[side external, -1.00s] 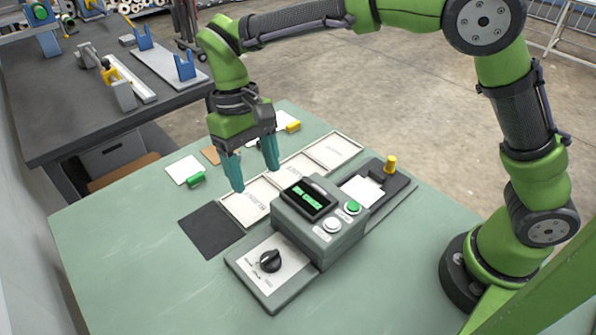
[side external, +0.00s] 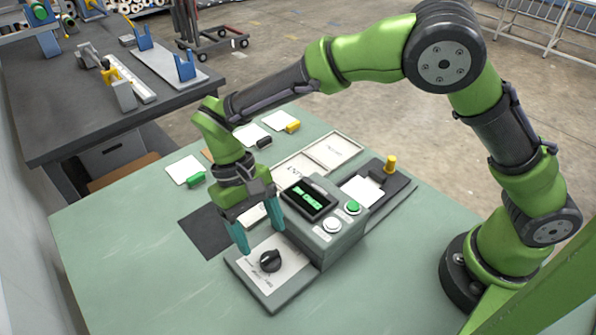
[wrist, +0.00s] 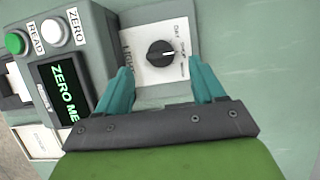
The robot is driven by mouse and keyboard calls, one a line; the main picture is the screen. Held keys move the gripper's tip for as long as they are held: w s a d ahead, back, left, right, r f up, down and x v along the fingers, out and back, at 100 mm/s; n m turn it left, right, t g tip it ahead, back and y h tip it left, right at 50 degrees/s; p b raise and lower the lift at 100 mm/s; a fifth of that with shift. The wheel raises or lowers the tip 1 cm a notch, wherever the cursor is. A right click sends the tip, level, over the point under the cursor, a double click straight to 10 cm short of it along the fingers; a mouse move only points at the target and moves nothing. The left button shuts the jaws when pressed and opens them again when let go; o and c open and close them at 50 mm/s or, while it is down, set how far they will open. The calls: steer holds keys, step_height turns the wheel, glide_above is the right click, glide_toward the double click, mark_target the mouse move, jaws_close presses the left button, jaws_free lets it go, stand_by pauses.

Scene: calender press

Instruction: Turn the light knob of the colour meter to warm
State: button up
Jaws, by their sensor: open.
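The colour meter (side external: 325,238) is a grey box on the green table with a lit green display (side external: 307,198). Its black light knob (side external: 270,261) sits on a pale plate at the front left; in the wrist view the knob (wrist: 160,53) shows a white pointer line toward printed marks, too small to read surely. My gripper (side external: 260,240) has teal fingers, open and empty, just behind and above the knob plate. In the wrist view the fingertips (wrist: 158,70) lie either side of the knob's line, a little short of it, not touching.
A white button (side external: 332,225) and a green button (side external: 353,207) are on the meter's top. A yellow knob (side external: 391,164) stands on the right part. A dark square (side external: 205,232) and sample cards (side external: 186,170) lie behind. The table's front left is clear.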

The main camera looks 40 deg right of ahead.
mark_target(270, 255)
steer(key=x, duration=0.5)
steer(key=c, duration=1.1)
steer(key=shift+m, duration=0.4)
steer(key=m+y, duration=0.1)
steer(key=m, duration=0.2)
steer(key=shift+d+m+y, duration=0.15)
steer(key=shift+m+y, duration=0.15)
steer(key=shift+y, duration=0.1)
steer(key=shift+s+d+m+t+y, duration=0.1)
steer(key=shift+m+t+y, duration=0.25)
steer(key=shift+m, duration=0.8)
steer(key=shift+m+t+y, duration=0.25)
steer(key=shift+m+y, duration=0.1)
steer(key=shift+m, duration=0.8)
